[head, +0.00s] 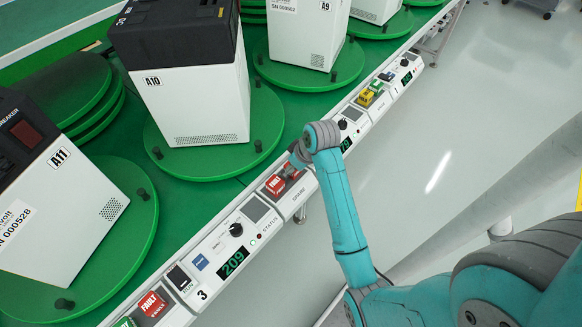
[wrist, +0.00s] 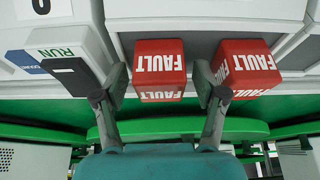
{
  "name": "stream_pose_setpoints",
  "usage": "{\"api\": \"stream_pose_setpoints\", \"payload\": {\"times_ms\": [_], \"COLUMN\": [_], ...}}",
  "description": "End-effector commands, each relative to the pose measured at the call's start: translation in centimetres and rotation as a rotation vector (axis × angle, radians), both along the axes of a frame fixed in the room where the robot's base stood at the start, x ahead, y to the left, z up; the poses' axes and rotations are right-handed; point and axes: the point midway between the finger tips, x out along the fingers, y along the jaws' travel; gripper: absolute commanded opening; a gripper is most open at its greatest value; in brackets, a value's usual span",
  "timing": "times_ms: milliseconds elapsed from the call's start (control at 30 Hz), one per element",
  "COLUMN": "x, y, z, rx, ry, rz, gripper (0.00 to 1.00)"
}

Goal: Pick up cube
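A red cube marked FAULT (wrist: 160,72) sits on the grey top of the line's control rail, between my two fingers in the wrist view. A second red FAULT cube (wrist: 250,66) is just right of it, beyond the right finger. In the head view a red FAULT cube (head: 275,184) shows on the rail beside my gripper (head: 293,167); the other is mostly hidden by the gripper. My gripper in the wrist view (wrist: 160,88) is open, one finger on either side of the first cube with small gaps. Whether the fingertips reach down beside it is unclear.
A RUN-labelled block (wrist: 62,62) lies close to the left finger. Along the rail (head: 216,250) are knobs, displays, a yellow cube (head: 365,97) and another red cube (head: 152,304). White machines (head: 205,105) stand on green turntables (head: 262,140) behind.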

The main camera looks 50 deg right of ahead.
Motion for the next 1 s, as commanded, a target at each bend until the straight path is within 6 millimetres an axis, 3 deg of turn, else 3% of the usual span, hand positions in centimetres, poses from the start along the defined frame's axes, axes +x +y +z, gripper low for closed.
{"api": "stream_pose_setpoints", "payload": {"times_ms": [33, 200, 567, 1000], "x": [0.0, 0.0, 0.1, 0.1], "y": [0.0, 0.0, 0.0, 0.0], "z": [0.0, 0.0, 0.6, 8.1], "rx": [0.000, 0.000, 0.000, -0.002], "ry": [0.000, 0.000, -0.001, -0.004], "rz": [0.000, 0.000, 0.001, 0.001], "gripper": [0.53, 0.10, 0.09, 0.09]}}
